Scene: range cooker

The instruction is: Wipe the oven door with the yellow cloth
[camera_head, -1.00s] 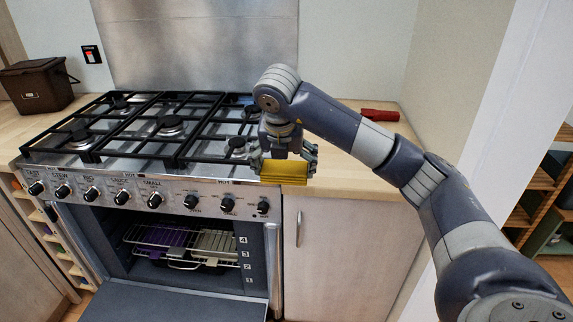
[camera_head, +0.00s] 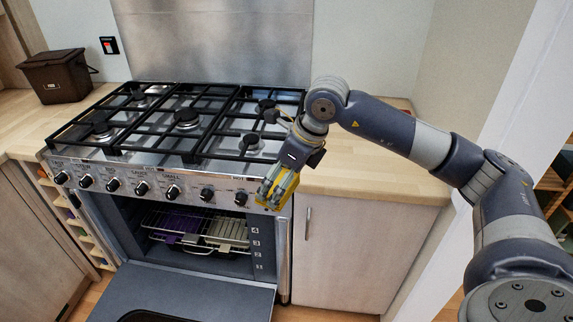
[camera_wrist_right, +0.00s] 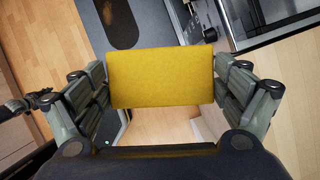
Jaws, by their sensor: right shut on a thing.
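The oven door (camera_head: 190,292) is folded down open at the front of the cooker; its dark inner face with a window shows in the head view and at the top of the right wrist view (camera_wrist_right: 125,22). My right gripper (camera_head: 277,188) is shut on the yellow cloth (camera_head: 269,189), beside the right end of the knob panel and above the door. In the right wrist view the cloth (camera_wrist_right: 160,78) is a flat yellow block between both fingers. It appears apart from the door.
The oven cavity holds wire racks (camera_head: 200,228) with a purple item (camera_head: 180,222) and a pale item. Several knobs (camera_head: 173,192) line the front panel. Black grates (camera_head: 185,120) cover the hob. A brown bin (camera_head: 57,76) stands on the left worktop. The right worktop (camera_head: 370,178) is mostly clear.

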